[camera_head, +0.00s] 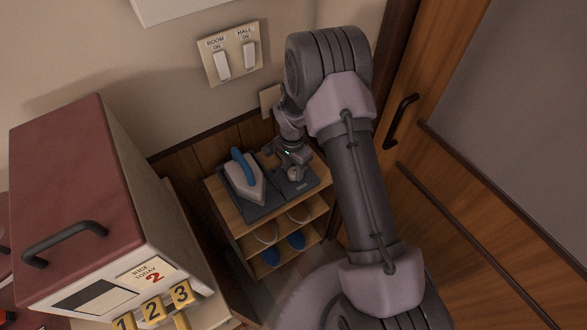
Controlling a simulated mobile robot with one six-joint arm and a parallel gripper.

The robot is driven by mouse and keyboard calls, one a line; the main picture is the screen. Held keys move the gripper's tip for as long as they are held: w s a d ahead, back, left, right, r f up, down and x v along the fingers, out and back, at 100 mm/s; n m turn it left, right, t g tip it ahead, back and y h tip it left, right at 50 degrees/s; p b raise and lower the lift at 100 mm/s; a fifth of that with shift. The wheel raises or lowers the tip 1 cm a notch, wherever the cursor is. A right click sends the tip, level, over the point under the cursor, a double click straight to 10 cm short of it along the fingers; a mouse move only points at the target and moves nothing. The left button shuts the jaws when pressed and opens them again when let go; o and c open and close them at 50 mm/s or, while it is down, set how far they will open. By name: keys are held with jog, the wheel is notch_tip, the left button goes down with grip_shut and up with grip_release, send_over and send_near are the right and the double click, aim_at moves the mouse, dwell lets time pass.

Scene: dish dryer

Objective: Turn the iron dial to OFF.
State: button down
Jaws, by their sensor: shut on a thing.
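The iron (244,183), pale with a blue handle, rests on a dark grey base (262,212) on top of a small wooden shelf unit. To its right lies a dark grey panel (303,183) with small lettering too fine to read. My gripper (293,170) reaches down over this panel and is shut on the iron dial, a small knob mostly hidden by the fingers. The dial's pointer and setting cannot be made out.
The shelf unit (237,231) holds blue-and-white slippers (296,241) below. A wall plate (229,58) with two switches, labelled ROOM and HALL, is above. A red-topped cabinet (65,190) stands left, with numbered yellow tags (152,309). A wooden door (480,200) is right.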

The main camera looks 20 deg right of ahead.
jog(key=n, duration=0.8)
jog(key=shift+n, duration=0.4)
jog(key=n+p, duration=0.1)
jog(key=n, duration=0.3)
jog(key=shift+n+p, duration=0.35)
jog(key=shift+n, duration=1.75)
jog(key=c, duration=0.9)
grip_release()
